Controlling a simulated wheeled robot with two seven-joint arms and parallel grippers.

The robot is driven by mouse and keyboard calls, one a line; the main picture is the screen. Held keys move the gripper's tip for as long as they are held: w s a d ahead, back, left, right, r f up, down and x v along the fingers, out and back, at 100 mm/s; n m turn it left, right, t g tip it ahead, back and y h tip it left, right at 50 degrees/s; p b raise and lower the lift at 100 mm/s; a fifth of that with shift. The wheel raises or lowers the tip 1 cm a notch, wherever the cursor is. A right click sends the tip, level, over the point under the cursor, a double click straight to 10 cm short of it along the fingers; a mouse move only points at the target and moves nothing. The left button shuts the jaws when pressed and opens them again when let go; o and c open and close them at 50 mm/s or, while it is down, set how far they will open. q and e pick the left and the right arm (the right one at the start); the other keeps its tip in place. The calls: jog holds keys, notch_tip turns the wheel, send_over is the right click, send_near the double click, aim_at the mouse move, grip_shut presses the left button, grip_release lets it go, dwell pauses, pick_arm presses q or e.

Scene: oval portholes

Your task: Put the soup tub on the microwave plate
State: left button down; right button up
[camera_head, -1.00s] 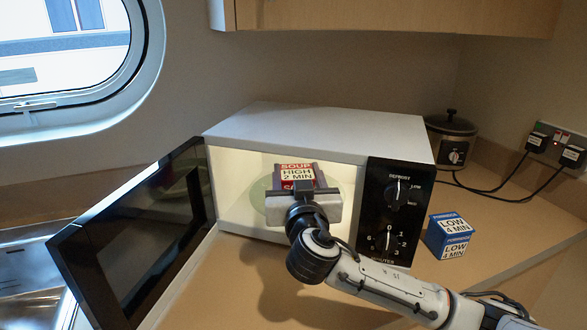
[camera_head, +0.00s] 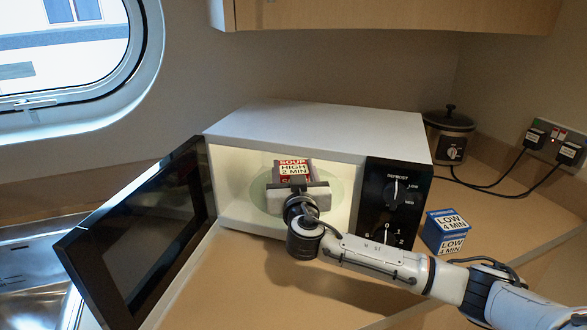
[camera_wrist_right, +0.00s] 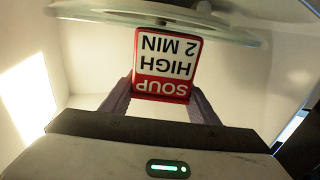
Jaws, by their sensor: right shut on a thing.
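The soup tub (camera_head: 293,167) is red and white, with a label reading SOUP HIGH 2 MIN. It is inside the open microwave (camera_head: 300,130), above the round glass plate (camera_head: 342,192). My right gripper (camera_head: 293,180) reaches in through the opening and is shut on the tub. In the right wrist view the tub (camera_wrist_right: 167,65) sits between the two fingers (camera_wrist_right: 160,100), its label upside down. The plate's rim (camera_wrist_right: 150,12) crosses the top of that view, close to the tub's base; I cannot tell if they touch. My left gripper is not in view.
The microwave door (camera_head: 140,235) stands open to the left. A blue box (camera_head: 446,232) labelled LOW 4 MIN stands right of the microwave. A small cooker (camera_head: 450,133) and plugged cables (camera_head: 515,165) are behind it. A wall cabinet (camera_head: 390,15) hangs above.

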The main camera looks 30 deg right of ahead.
jog(key=shift+f, duration=0.15)
jog(key=o, duration=1.3)
jog(key=shift+r, duration=0.2)
jog(key=shift+s+a+f, duration=0.2)
jog(key=shift+s, duration=0.05)
jog(key=b+v, duration=0.2)
jog(key=v, duration=0.8)
jog(key=shift+s+a+r+b, duration=0.1)
jog(key=shift+s+b, duration=0.2)
jog(key=shift+b, duration=0.05)
jog(key=shift+s+a+r, duration=0.1)
jog(key=shift+s+a, duration=0.05)
jog(key=shift+s, duration=0.25)
